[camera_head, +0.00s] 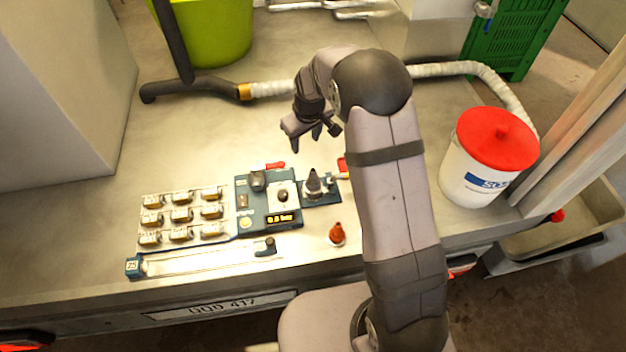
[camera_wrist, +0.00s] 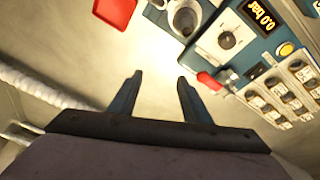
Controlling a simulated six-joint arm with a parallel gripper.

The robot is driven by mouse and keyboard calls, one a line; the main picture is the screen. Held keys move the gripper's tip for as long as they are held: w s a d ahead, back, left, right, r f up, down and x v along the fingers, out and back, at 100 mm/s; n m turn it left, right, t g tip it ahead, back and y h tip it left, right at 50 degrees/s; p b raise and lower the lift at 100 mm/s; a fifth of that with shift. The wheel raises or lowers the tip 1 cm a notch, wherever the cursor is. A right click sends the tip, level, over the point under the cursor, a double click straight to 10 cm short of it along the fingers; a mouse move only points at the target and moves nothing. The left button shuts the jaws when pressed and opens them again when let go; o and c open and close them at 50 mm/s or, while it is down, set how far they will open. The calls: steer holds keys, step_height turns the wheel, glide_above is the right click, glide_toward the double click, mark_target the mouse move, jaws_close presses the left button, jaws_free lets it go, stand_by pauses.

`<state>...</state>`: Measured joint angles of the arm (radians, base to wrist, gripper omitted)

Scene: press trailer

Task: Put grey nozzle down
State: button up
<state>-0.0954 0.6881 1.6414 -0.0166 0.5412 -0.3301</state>
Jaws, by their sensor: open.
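The dark grey cone-shaped nozzle (camera_head: 313,184) stands upright at the right end of the blue device in the head view. In the wrist view a grey round part that looks like this nozzle (camera_wrist: 184,18) shows at the top, seen from above. My gripper (camera_head: 305,143) hangs above the table, behind the nozzle and a little to its left. Its two fingers (camera_wrist: 160,88) are apart with only bare tabletop between them. They do not touch the nozzle.
The blue device (camera_head: 270,215) has a dial and a "0.0 bar" display. A tray of several brass parts (camera_head: 182,214) lies left of it. A red-orange nozzle (camera_head: 337,235) stands near the front edge. A white bucket with a red lid (camera_head: 480,165) stands right.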

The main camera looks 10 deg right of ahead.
mark_target(313, 177)
steer(key=s+g, duration=0.1)
steer(key=s, duration=0.1)
steer(key=s+g, duration=0.1)
steer(key=s, duration=0.1)
steer(key=s+f+g, duration=0.1)
steer(key=s, duration=0.1)
steer(key=shift+s+d, duration=0.2)
steer(key=shift+s, duration=0.2)
steer(key=shift+d+f+p, duration=0.2)
steer(key=shift+f+p, duration=1.15)
steer(key=shift+f, duration=2.3)
steer(key=shift+s, duration=0.1)
steer(key=c, duration=0.9)
steer(key=shift+c, duration=0.3)
